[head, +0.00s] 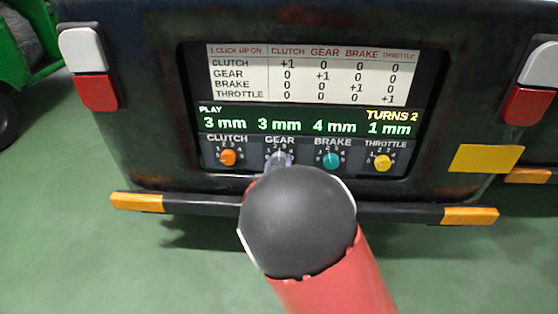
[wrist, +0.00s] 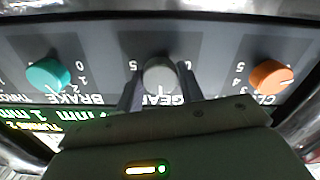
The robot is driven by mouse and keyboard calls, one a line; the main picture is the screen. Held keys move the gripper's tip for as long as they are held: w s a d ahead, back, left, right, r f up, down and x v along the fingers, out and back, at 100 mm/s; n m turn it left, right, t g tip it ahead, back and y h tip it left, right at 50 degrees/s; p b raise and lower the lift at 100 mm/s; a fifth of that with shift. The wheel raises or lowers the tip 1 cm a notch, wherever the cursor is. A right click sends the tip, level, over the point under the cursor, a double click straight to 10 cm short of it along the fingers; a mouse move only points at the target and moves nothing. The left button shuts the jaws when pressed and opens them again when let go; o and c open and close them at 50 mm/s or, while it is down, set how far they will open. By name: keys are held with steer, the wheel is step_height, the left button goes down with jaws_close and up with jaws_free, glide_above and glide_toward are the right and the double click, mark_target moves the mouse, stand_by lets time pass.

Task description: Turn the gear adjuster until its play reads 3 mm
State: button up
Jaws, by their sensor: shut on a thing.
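The gear adjuster is a grey knob (wrist: 160,75) on the dark panel, seen upside down in the wrist view between the brake and clutch knobs. My gripper (wrist: 160,88) is shut on it, one finger on each side. In the head view the gripper (head: 277,160) is at the gear knob, which my arm mostly hides. The play display (head: 305,121) reads 3 mm for clutch, 3 mm for gear, 4 mm for brake and 1 mm for throttle. It also shows TURNS 2. The gear knob's pointer is not clear.
The orange clutch knob (head: 228,157) is left of the gear knob; the teal brake knob (head: 330,160) and yellow throttle knob (head: 382,163) are right. A click chart (head: 312,74) is above the display. A bumper bar (head: 400,213) runs below the panel.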

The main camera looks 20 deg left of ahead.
steer(key=shift+n+p, duration=0.6)
steer(key=shift+n, duration=1)
steer(key=o, duration=1)
steer(key=v, duration=0.7)
steer(key=shift+s, duration=0.4)
steer(key=shift+d, duration=0.1)
